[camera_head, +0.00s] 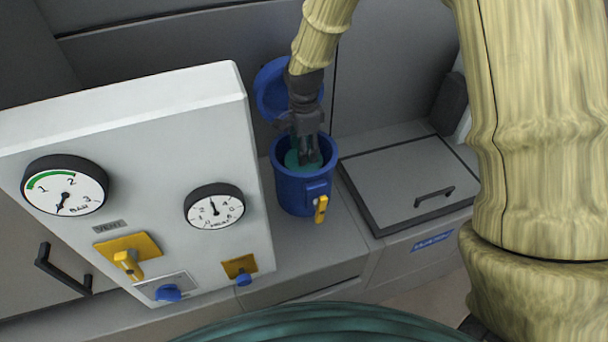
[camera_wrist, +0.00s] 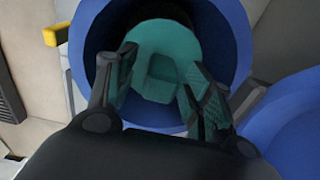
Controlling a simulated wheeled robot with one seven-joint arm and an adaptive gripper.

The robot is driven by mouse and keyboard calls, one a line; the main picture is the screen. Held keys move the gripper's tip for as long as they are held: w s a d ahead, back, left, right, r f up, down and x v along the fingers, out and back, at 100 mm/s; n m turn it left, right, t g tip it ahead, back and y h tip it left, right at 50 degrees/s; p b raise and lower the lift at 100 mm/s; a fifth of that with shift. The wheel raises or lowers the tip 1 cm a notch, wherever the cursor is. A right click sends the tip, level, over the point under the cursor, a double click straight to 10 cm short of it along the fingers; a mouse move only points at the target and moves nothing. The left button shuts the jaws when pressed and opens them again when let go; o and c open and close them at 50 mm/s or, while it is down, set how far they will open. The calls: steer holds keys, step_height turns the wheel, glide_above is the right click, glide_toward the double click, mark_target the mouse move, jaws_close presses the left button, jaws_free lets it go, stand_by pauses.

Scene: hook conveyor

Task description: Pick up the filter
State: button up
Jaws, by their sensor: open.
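The filter (camera_wrist: 165,45) is a teal round piece with a raised block in its middle. It sits inside a blue canister (camera_head: 290,185), whose wall also shows in the wrist view (camera_wrist: 233,40). The canister's blue lid (camera_head: 270,92) is swung open at the back. My gripper (camera_head: 309,160) points down into the canister mouth from above. In the wrist view its two fingers (camera_wrist: 158,95) are open, one to each side of the filter's raised block, with a gap visible between them and the block. Contact with the filter's top cannot be told.
A white gauge panel (camera_head: 130,160) with dials and yellow and blue knobs stands left of the canister. A grey hatch with a black handle (camera_head: 434,196) lies to the right. A yellow latch (camera_head: 321,208) sticks out at the canister's front.

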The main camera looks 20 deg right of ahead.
jaws_close()
steer(key=shift+r, duration=0.15)
